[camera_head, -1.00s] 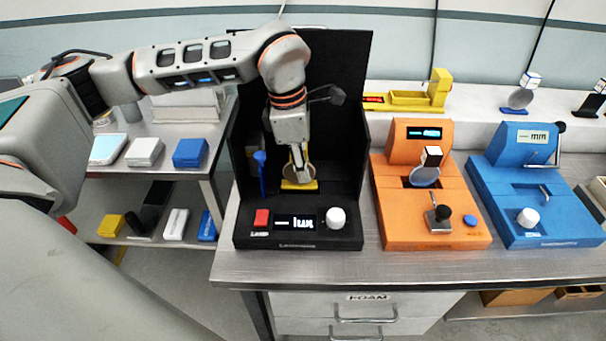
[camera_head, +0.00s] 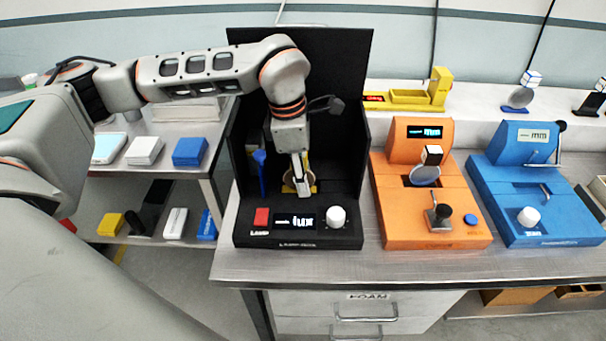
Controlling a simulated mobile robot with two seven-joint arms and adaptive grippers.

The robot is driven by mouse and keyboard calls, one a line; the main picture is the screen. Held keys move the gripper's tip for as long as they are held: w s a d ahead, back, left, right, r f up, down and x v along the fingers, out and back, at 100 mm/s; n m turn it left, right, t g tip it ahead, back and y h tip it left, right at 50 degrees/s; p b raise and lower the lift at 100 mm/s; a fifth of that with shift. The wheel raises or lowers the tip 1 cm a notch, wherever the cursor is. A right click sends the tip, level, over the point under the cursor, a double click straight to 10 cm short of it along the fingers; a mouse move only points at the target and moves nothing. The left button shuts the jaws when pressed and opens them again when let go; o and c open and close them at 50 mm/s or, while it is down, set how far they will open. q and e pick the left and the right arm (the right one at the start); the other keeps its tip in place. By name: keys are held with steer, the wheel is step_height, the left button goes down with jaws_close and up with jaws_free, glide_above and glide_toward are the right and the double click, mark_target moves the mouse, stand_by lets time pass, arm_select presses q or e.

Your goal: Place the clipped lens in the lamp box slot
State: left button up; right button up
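The black lamp box (camera_head: 250,207) stands open at the front on the steel bench, with a tall black back panel. On its floor is a yellow slot piece (camera_head: 288,189), partly covered by my gripper. A brownish round lens (camera_head: 312,180) shows beside and behind the fingers, upright at the yellow piece; its clip is not clear to see. My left gripper (camera_head: 302,188) points down inside the box, in front of the lens. Its fingers look close together, but I cannot tell whether they hold the clip. My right gripper is not in view.
The box front has a red button (camera_head: 261,216), a lux display and a white knob (camera_head: 336,217). A blue handled piece (camera_head: 261,172) stands at its left. An orange device (camera_head: 400,220) with another clipped lens (camera_head: 426,175) and a blue device (camera_head: 500,205) stand right.

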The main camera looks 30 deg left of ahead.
arm_select(q)
steer(key=r, duration=0.4)
steer(key=a+r, duration=0.1)
steer(key=r, duration=0.7)
steer(key=shift+s+a+r, duration=0.15)
steer(key=shift+s+a, duration=0.15)
steer(key=shift+s, duration=0.1)
